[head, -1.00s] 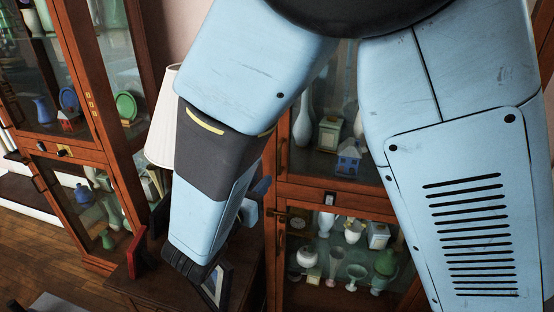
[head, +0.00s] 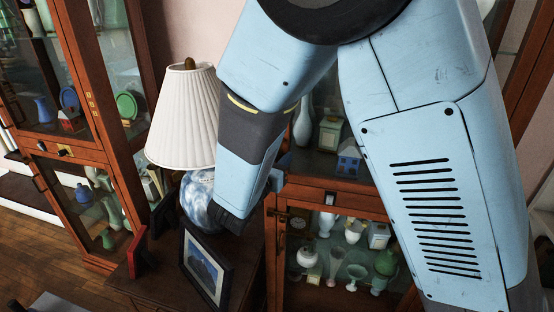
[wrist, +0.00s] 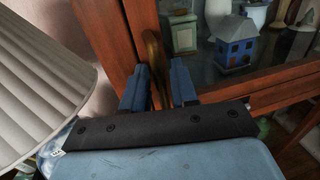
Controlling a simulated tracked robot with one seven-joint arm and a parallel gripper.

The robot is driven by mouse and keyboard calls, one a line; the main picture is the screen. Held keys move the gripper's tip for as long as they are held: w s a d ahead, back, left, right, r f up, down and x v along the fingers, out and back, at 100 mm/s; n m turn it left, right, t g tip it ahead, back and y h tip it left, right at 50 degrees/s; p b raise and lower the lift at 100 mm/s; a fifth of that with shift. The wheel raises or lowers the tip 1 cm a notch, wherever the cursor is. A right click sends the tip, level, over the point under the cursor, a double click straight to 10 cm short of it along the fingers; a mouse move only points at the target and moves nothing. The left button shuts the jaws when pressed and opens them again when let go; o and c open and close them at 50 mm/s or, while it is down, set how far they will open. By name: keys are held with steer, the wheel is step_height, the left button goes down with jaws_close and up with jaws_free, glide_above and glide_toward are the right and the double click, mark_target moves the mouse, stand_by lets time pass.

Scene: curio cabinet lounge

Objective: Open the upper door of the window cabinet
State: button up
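The right-hand wooden cabinet has an upper glass door (head: 318,165), shut and largely hidden by my arm in the head view. The wrist view shows this door's wooden frame (wrist: 255,98) and a brass upright handle (wrist: 154,58) at its left edge. My gripper (wrist: 158,82) is open, with one blue finger on each side of the handle's lower part. I cannot tell whether either finger touches it. In the head view my gripper (head: 279,174) is mostly hidden behind my forearm, beside the door's left edge.
A table lamp with a pleated shade (head: 183,118) and a framed picture (head: 205,262) stand on a dark side table, close left of my gripper. Another glass cabinet (head: 75,150) stands far left. Vases and a blue toy house (wrist: 234,42) sit behind the door glass.

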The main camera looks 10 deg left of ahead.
jaws_close()
steer(key=shift+a, duration=0.1)
stand_by(0.3)
steer(key=shift+s, duration=0.15)
